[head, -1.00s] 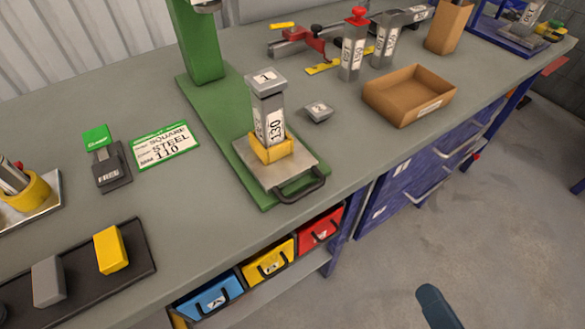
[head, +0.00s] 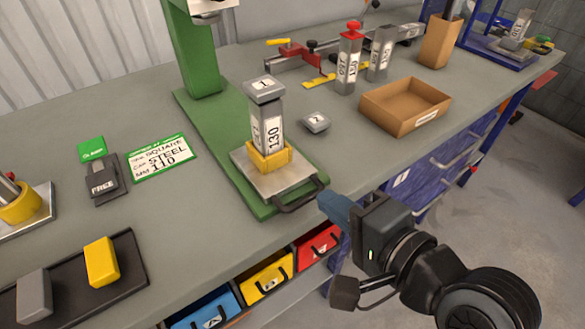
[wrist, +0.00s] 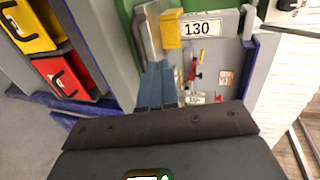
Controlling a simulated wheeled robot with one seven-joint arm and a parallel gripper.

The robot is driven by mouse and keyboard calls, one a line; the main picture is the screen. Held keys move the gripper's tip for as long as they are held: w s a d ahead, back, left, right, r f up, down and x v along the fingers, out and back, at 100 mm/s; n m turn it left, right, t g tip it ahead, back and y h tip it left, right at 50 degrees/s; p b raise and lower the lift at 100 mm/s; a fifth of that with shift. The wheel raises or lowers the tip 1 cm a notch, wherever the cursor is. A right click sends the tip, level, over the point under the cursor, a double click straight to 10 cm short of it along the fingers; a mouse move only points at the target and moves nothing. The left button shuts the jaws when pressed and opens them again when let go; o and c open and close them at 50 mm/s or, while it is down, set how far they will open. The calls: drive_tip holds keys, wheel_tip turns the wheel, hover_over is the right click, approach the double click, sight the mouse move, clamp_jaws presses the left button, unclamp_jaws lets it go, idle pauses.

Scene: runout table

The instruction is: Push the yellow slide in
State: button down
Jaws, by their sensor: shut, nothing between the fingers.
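The slide is a grey metal plate (head: 249,173) with a yellow holder (head: 270,156) and a black handle (head: 300,197) at its front. It sits at the front end of the green base (head: 225,130), out from under the green press column (head: 196,50). A grey square block (head: 267,126) marked 130, with a cap marked 1, stands upright in the holder. My gripper (head: 328,204) is shut and empty, just right of the handle. In the wrist view its blue fingers (wrist: 155,88) point at the plate's handle end; I cannot tell whether they touch.
A small grey cap (head: 316,122) marked 2 and a cardboard tray (head: 404,106) lie right of the base. A card (head: 162,156) reads square steel 110. Blue, yellow (head: 266,280) and red (head: 318,246) bins hang below the table edge. A black tray (head: 130,275) is front left.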

sight(240, 127)
drive_tip(key=x, duration=0.7)
drive_tip(key=r+x, duration=0.1)
drive_tip(key=x, duration=0.2)
drive_tip(key=shift+w+a+f+p, duration=0.15)
drive_tip(key=shift+w+a+p, duration=0.15)
drive_tip(key=shift+w+p, duration=0.1)
drive_tip(key=w+a, duration=0.3)
drive_tip(key=w, duration=0.2)
drive_tip(key=w+a, duration=0.4)
drive_tip(key=w, duration=0.1)
drive_tip(key=w+a, duration=0.3)
drive_tip(key=w, duration=0.3)
drive_tip(key=shift+a, duration=0.4)
drive_tip(key=shift+w+a, duration=0.25)
drive_tip(key=shift+w, duration=0.25)
drive_tip(key=shift+a+r, duration=0.1)
drive_tip(key=shift+r, duration=0.15)
